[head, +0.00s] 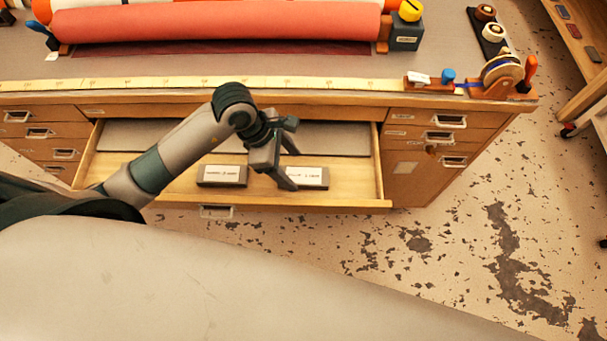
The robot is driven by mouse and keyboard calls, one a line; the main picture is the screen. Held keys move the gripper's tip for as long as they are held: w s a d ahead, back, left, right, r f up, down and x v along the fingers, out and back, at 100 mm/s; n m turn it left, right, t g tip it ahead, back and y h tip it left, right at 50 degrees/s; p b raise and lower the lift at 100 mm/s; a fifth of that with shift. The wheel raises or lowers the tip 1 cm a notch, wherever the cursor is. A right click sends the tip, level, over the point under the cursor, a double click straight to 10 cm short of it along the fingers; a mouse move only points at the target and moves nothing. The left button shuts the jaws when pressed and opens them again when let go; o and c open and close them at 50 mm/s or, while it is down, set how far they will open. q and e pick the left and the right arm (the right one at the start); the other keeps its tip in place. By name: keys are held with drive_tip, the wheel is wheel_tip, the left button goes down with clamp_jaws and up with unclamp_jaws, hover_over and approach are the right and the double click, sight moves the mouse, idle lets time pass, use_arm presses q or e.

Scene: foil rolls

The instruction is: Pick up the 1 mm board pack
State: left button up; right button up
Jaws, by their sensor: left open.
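Two dark packs with white labels lie in the open drawer (350,187). The left pack (222,176) is fully visible. The right pack (311,178) is partly hidden behind my left gripper. The label print is too small to read surely, so I cannot tell for certain which is the 1 mm board pack. My left gripper (292,163) is open and empty over the drawer, its lower finger overlapping the left end of the right pack. I cannot tell whether it touches the pack. My right gripper is not in view.
A grey sheet (340,138) lies at the back of the drawer, under the bench edge with its yellow measuring tape (150,84). A tape dispenser (500,75) stands at the bench's right corner.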

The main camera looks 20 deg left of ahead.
sight(302, 175)
use_arm(q)
drive_tip(key=shift+w+d+f+p, duration=0.15)
drive_tip(key=shift+d+f+p, duration=0.15)
drive_tip(key=shift+f+p, duration=0.2)
drive_tip(key=p+x, duration=0.1)
drive_tip(key=x, duration=0.2)
drive_tip(key=shift+w+d+r, duration=0.1)
drive_tip(key=shift+w+d+f, duration=0.1)
drive_tip(key=shift+f, duration=0.45)
drive_tip(key=c, duration=1.2)
